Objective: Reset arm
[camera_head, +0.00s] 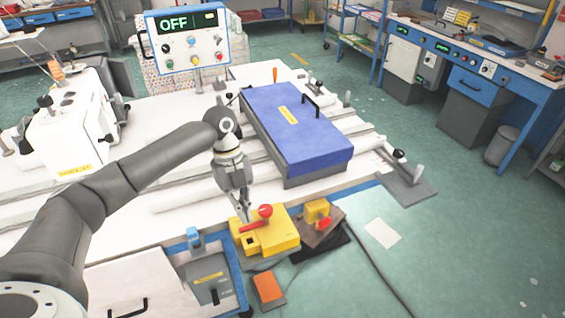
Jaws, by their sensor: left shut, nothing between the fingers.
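My left arm comes in from the left, and my left gripper (243,216) points down, shut and empty. Its fingertips are just above or beside the yellow box (271,238) with a red lever and red knob; I cannot tell whether they touch it. My right gripper does not show. A control panel (188,40) at the back reads "OFF". A blue-lidded case (295,125) with a black handle lies closed on the white table, right of my gripper.
A white sewing machine (68,125) stands at the left of the white table (180,110). A smaller yellow-and-red device (317,212) sits right of the yellow box. Blue workbenches (470,75) and a grey bin (500,146) stand at the right. The green floor (455,235) is mostly clear.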

